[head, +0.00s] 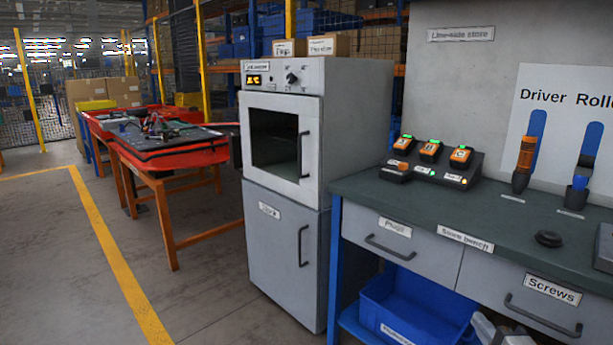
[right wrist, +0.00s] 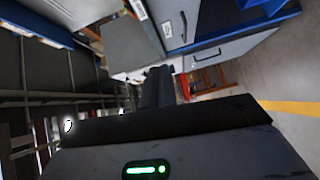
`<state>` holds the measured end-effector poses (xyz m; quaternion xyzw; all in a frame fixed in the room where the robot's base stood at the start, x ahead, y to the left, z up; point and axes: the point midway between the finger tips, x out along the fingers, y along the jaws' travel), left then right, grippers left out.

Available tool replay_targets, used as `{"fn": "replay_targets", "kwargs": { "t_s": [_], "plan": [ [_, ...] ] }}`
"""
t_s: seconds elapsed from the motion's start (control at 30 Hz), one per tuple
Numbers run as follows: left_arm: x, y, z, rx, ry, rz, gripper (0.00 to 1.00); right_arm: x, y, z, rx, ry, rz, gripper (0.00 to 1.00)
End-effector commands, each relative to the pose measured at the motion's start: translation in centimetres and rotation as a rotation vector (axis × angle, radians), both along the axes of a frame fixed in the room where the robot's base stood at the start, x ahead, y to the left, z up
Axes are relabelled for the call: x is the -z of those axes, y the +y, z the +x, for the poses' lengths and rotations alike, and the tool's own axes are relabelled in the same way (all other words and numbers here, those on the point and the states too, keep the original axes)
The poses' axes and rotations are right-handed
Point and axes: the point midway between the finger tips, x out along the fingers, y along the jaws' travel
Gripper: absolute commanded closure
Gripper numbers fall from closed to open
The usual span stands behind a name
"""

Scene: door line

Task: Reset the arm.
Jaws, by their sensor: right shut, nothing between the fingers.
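My right gripper (head: 497,330) shows only in part at the bottom edge of the head view, in front of the screw bench and beside the blue bin. In the right wrist view its dark fingers (right wrist: 158,88) are together with nothing between them. My left gripper is in neither view. The screw bench (head: 385,190) has a dark green top and grey drawers marked Plugs and Screws, both shut. The grey cabinet (head: 355,120) stands to its left, with its windowed upper door (head: 283,172) and its lower door (head: 280,250) both shut.
A charger dock (head: 430,175) with several orange packs, a black puck (head: 548,238) and tool holders stand on the bench. A blue bin (head: 385,300) sits below. A red-topped table (head: 190,155) is at left. The grey floor (head: 60,250) with a yellow line is clear.

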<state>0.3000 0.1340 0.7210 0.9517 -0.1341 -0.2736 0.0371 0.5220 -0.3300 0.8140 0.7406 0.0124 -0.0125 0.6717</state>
Motion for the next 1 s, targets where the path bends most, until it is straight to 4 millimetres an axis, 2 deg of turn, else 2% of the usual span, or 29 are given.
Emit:
{"fn": "replay_targets", "kwargs": {
  "t_s": [0.03,0.27,0.37,0.5,0.6,0.7,0.8,1.0],
  "plan": [
    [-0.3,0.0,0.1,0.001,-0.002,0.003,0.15,0.8,1.2,-0.9,-0.012,0.03,0.064,1.0],
    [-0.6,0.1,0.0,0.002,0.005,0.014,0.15,4.5,6.2,-5.6,-0.029,0.184,0.393,1.0],
    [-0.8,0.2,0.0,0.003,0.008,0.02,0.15,6.0,8.9,-8.6,-0.018,0.272,0.578,1.0],
    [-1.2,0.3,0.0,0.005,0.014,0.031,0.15,7.6,13.5,-14.1,0.042,0.429,0.913,1.0],
    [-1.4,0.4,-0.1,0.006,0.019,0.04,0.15,8.1,16.4,-18.3,0.121,0.54,1.164,1.0],
    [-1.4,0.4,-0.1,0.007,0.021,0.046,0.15,8.0,18.3,-20.9,0.192,0.608,1.336,1.0],
    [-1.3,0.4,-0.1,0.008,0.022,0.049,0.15,8.0,19.1,-22.2,0.234,0.64,1.423,1.0],
    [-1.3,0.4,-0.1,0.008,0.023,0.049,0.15,8.1,19.3,-22.4,0.244,0.646,1.444,1.0]
  ]
}}
